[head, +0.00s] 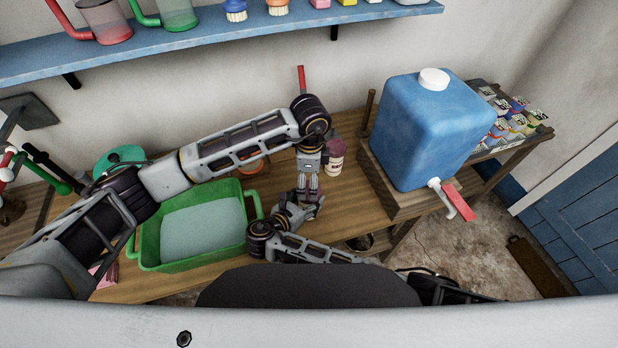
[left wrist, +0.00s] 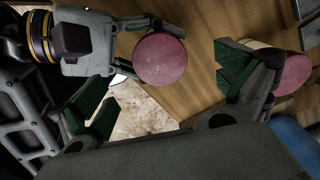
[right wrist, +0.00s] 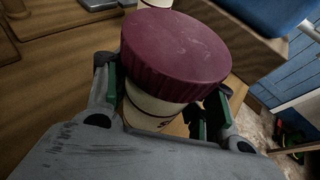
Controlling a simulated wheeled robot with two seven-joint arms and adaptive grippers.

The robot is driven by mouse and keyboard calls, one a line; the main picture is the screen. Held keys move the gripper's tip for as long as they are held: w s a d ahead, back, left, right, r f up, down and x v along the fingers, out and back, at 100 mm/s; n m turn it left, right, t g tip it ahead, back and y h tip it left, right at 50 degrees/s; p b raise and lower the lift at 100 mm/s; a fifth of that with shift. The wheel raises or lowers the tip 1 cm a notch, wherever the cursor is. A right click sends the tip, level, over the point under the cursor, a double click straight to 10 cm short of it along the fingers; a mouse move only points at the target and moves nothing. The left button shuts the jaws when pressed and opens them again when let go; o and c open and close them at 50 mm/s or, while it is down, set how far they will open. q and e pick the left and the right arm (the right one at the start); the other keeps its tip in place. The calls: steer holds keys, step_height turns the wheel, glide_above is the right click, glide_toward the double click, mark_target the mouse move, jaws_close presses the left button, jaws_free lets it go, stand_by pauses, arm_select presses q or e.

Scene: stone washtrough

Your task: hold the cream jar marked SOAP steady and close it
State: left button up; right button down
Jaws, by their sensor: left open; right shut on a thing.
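A cream jar (right wrist: 150,108) with a wide ribbed maroon lid (right wrist: 175,52) stands between the fingers of my right gripper (right wrist: 162,105), which is shut on its body. The lid sits on top of the jar; I cannot tell whether it is tight. Only a bit of dark lettering shows under it. My left gripper (left wrist: 172,95) is open and points down; the lid shows as a round disc (left wrist: 160,61) between and beyond its fingers, apart from them. In the head view my left gripper (head: 308,190) is close above my right gripper (head: 300,213), and the held jar is mostly hidden.
A second cream jar with a maroon lid (head: 333,158) stands close behind on the wooden table (head: 345,210). A green basin (head: 150,255) is at the left. A blue water container (head: 425,130) with a red-handled tap stands at the right. A blue shelf (head: 200,40) runs along the wall.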

arm_select(q)
steer(key=shift+r, duration=0.1)
step_height(320, 180, up, 12)
stand_by(0.9)
steer(key=shift+w+d, duration=0.1)
arm_select(e)
steer(key=shift+c, duration=2.2)
jaws_free()
steer(key=shift+s+r, duration=0.1)
steer(key=v, duration=1.1)
steer(key=shift+s+a, duration=0.3)
